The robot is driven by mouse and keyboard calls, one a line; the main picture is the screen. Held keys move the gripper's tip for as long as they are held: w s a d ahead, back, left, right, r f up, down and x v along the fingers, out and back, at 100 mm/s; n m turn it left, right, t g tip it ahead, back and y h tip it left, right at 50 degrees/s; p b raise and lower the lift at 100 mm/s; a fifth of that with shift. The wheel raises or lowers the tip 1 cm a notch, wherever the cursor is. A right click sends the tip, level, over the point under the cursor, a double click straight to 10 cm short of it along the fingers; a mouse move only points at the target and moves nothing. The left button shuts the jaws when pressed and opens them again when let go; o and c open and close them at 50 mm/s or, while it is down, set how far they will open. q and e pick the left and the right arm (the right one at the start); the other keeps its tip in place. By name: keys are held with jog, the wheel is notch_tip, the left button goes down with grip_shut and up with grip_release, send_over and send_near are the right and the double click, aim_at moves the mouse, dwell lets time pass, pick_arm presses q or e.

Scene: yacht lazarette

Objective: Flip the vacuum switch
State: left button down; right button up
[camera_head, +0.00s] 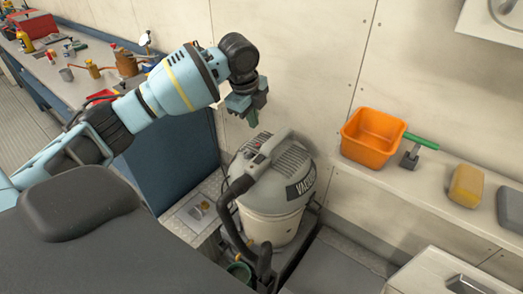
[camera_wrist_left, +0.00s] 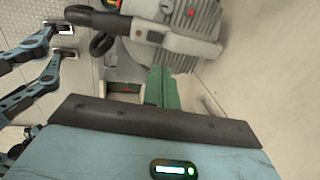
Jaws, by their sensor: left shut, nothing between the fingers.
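The vacuum (camera_head: 272,218) is a cream drum with a grey lid, a top handle and a dark hose, standing upright on the floor by the wall. I cannot tell for sure which part is the switch. My left gripper (camera_head: 252,118) is above the back left of the lid, fingers pointing down, apart from it. Its green fingers (camera_wrist_left: 161,88) are shut and empty. My right gripper is not in view.
An orange bin (camera_head: 372,137), a green-handled tool (camera_head: 421,141) and a yellow block (camera_head: 467,186) sit on a ledge to the right. A cluttered workbench (camera_head: 75,88) stands at the left. The wall is close behind the vacuum. The air above the lid's front is clear.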

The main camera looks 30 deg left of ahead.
aim_at(258, 160)
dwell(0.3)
